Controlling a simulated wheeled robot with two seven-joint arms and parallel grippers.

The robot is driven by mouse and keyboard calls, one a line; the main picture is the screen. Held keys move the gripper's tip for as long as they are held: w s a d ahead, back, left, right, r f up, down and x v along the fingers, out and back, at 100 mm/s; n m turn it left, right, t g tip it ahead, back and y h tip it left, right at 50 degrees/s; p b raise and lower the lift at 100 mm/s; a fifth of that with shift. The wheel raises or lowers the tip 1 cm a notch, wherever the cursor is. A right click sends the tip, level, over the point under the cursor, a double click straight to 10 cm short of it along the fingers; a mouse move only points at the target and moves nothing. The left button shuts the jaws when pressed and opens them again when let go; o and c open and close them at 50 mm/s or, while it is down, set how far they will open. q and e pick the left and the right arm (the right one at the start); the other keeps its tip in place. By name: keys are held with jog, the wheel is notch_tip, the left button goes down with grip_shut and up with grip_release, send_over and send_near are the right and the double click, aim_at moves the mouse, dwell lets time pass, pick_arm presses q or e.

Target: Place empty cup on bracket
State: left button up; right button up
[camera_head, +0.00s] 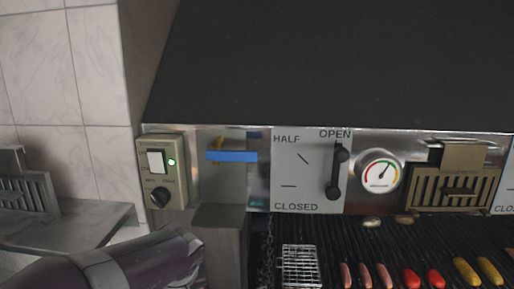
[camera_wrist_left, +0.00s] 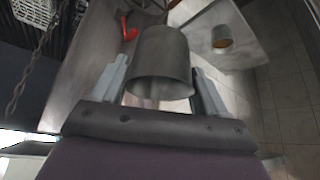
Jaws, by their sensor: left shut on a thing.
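In the left wrist view a plain grey metal cup (camera_wrist_left: 162,55) sits between the two fingers of my left gripper (camera_wrist_left: 160,82), which is shut on it. The cup's rim is toward the camera, and I cannot make out its inside. In the head view my purple left arm shows at the lower left; its fingers and the cup are out of sight. A blue bar (camera_head: 232,156) with a yellow part behind it sticks out from the steel panel; I cannot tell whether it is the bracket. My right gripper is not in view.
A switch box (camera_head: 163,171) with a green light is left of the blue bar, and a lever plate (camera_head: 290,168) is right of it. Food lies on the grill at right. A wire basket (camera_head: 300,265) and chain are near. An orange-topped container (camera_wrist_left: 222,38) stands on a shelf.

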pick_arm(q)
jog(key=w+a+f+m+h, duration=0.1)
jog(key=w+f+m, duration=0.1)
jog(key=f, duration=1)
jog(key=w+a+f+m+h, duration=0.1)
jog(key=w+a+f+m, duration=0.1)
jog(key=f, duration=1)
jog(key=shift+w+a+f+m+t+h, duration=0.25)
jog(key=shift+w+m, duration=0.25)
jog(key=shift+w, duration=0.3)
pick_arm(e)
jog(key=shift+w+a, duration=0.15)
pick_arm(q)
notch_tip(320, 180, down, 21)
jog(key=b, duration=2)
jog(key=shift+r+b, duration=0.2)
jog(key=shift+b, duration=0.2)
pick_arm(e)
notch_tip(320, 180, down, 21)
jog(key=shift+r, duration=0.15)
